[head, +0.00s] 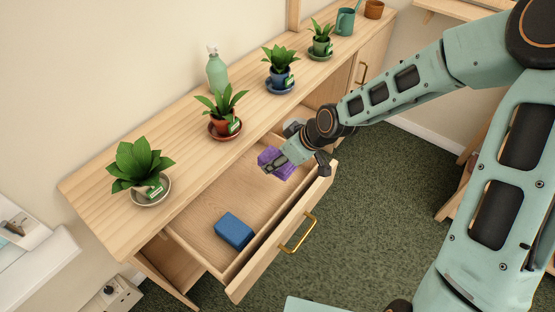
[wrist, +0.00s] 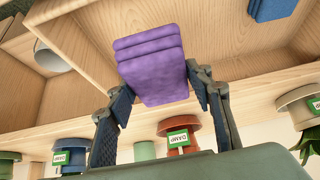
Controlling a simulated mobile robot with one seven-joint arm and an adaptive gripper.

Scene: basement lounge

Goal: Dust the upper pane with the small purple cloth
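The small purple cloth (head: 273,163) is a folded block above the far end of the open drawer (head: 206,229). My gripper (head: 293,166) is around it, partly hiding it in the head view. In the wrist view, the purple cloth (wrist: 152,65) sits between the two fingers of my gripper (wrist: 160,92), their pads at its opposite side edges. It covers part of the drawer wall and cabinet edge behind it, so it appears raised off the drawer floor. I cannot make out the upper pane in either view.
A blue folded cloth (head: 234,231) lies in the drawer. Potted plants (head: 141,170) on saucers, a green spray bottle (head: 217,70), a watering can (head: 345,22) and a terracotta pot (head: 374,9) stand along the cabinet top (head: 185,149). Carpet is clear in front of the drawer.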

